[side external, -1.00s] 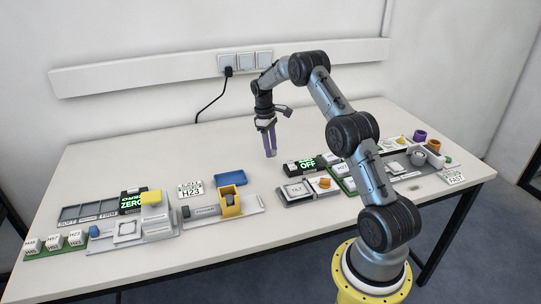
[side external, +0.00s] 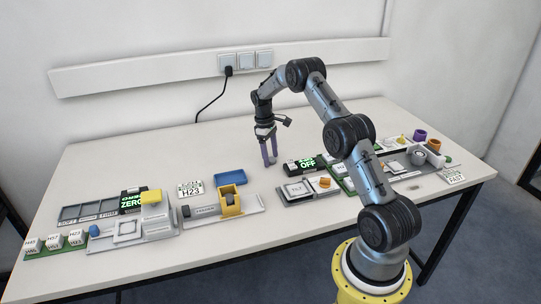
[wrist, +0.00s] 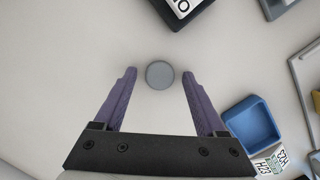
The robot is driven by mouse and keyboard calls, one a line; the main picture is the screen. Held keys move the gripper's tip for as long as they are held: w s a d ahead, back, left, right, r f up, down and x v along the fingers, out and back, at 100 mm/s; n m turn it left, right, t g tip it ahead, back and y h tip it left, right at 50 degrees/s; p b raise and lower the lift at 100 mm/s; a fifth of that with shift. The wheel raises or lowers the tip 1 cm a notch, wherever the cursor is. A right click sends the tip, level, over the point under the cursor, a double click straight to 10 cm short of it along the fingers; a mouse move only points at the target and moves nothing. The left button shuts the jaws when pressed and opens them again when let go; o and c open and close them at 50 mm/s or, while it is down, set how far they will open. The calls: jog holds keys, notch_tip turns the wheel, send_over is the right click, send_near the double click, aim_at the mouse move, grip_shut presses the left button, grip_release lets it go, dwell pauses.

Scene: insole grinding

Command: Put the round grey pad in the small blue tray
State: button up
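The round grey pad (wrist: 159,75) lies flat on the white table in the wrist view, a little beyond and between my fingertips. My gripper (wrist: 158,78) is open and empty, with two purple fingers wide apart and pointing down. In the side view my gripper (side external: 269,160) is low over the table. The small blue tray (side external: 230,178) lies on the table to the left of my gripper. It also shows in the wrist view (wrist: 252,122), at the lower right, and looks empty.
A grey fixture with a yellow block (side external: 230,202) stands in front of the tray. A black display reading OFF (side external: 306,164) is close to the right of my gripper. The table behind is clear.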

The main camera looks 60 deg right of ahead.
jog(key=shift+r, duration=0.15)
notch_tip(320, 180, up, 11)
jog(key=w, duration=0.2)
jog(key=s+a+r+t+h, duration=0.1)
jog(key=s+a+r+t, duration=0.25)
jog(key=a+r, duration=1.2)
jog(key=s+a+r+t, duration=0.2)
jog(key=s+a+r, duration=0.2)
jog(key=s+a, duration=0.95)
jog(key=s+a+f+t+y, duration=0.1)
jog(key=s+a+f, duration=0.3)
jog(key=s, duration=0.6)
jog(key=shift+a+f+t, duration=0.2)
jog(key=shift+a+t, duration=0.25)
jog(key=shift+a, duration=0.25)
jog(key=shift+o, duration=0.6)
jog(key=shift+s+a+f, duration=0.1)
jog(key=shift+s+f, duration=0.2)
jog(key=shift+s, duration=0.05)
